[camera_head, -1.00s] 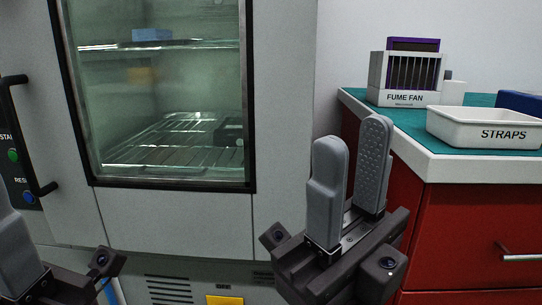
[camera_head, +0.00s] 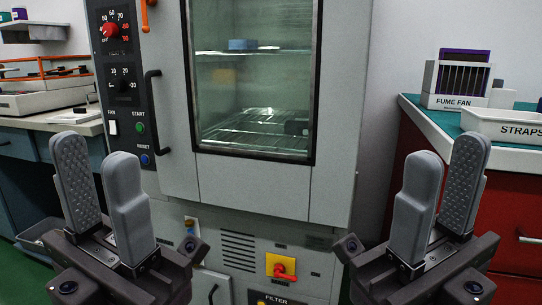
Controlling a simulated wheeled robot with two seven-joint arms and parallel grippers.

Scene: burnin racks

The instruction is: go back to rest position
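My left gripper (camera_head: 102,196) is at the lower left, its two grey fingers upright and apart with nothing between them. My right gripper (camera_head: 440,195) is at the lower right, also open and empty, fingers pointing up. Both stand in front of the burn-in oven (camera_head: 340,120), apart from each other at about the same height. The oven door with its window (camera_head: 255,90) looks shut. Behind the glass are wire racks (camera_head: 255,125) and a blue block (camera_head: 242,44) on the upper one.
A red cabinet (camera_head: 505,215) on the right carries the fume fan box (camera_head: 455,85) and a white STRAPS tray (camera_head: 505,127). A bench (camera_head: 60,123) with trays is on the left. The oven's control panel (camera_head: 122,90) and a red switch (camera_head: 284,272) face me.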

